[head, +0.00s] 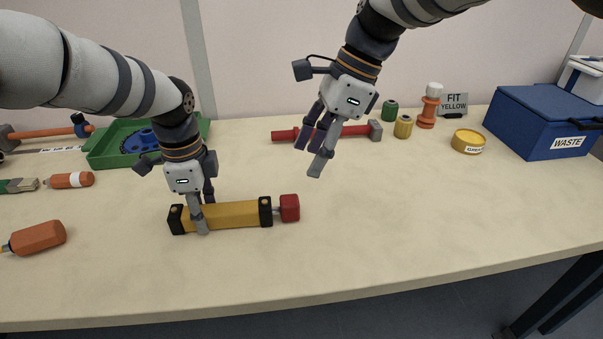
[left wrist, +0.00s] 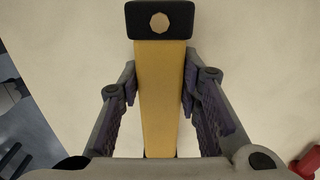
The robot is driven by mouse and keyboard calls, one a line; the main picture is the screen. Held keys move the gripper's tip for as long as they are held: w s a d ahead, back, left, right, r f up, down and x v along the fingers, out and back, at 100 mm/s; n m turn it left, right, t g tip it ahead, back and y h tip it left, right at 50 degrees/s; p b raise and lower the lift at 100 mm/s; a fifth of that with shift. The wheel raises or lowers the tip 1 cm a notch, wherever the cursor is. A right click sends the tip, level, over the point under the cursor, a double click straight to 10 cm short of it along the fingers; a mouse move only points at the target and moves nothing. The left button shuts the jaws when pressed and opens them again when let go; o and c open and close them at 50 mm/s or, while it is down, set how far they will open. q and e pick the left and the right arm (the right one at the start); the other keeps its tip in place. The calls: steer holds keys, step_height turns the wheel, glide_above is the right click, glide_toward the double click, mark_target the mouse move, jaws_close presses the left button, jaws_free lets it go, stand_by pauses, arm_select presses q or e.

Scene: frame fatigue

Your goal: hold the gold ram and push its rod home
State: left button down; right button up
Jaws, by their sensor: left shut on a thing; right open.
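The gold ram (head: 238,214) lies on the table, a gold bar with a black block at each end. A short grey rod (head: 276,209) with a red head (head: 290,208) sticks out of its right end. My left gripper (head: 204,212) is shut on the gold body near its left end. In the left wrist view the gold ram (left wrist: 160,85) lies between both fingers, its black end block (left wrist: 160,32) beyond them; the red head is not visible there. My right gripper (head: 310,158) is open and empty, above the table, up and right of the red head.
Behind lie a green tray (head: 104,148) and a red-handled hammer (head: 287,134). At right are spools (head: 403,127), a yellow tin (head: 467,141) and a blue waste bin (head: 545,120). The table right of the red head is clear.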

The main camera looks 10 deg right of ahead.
arm_select(q)
steer(key=shift+s+d+f, duration=0.1)
steer(key=shift+f, duration=0.1)
steer(key=c, duration=1.1)
jaws_free()
steer(key=shift+r, duration=0.1)
steer(key=shift+r, duration=0.15)
step_height(320, 180, up, 12)
steer(key=shift+f, duration=0.15)
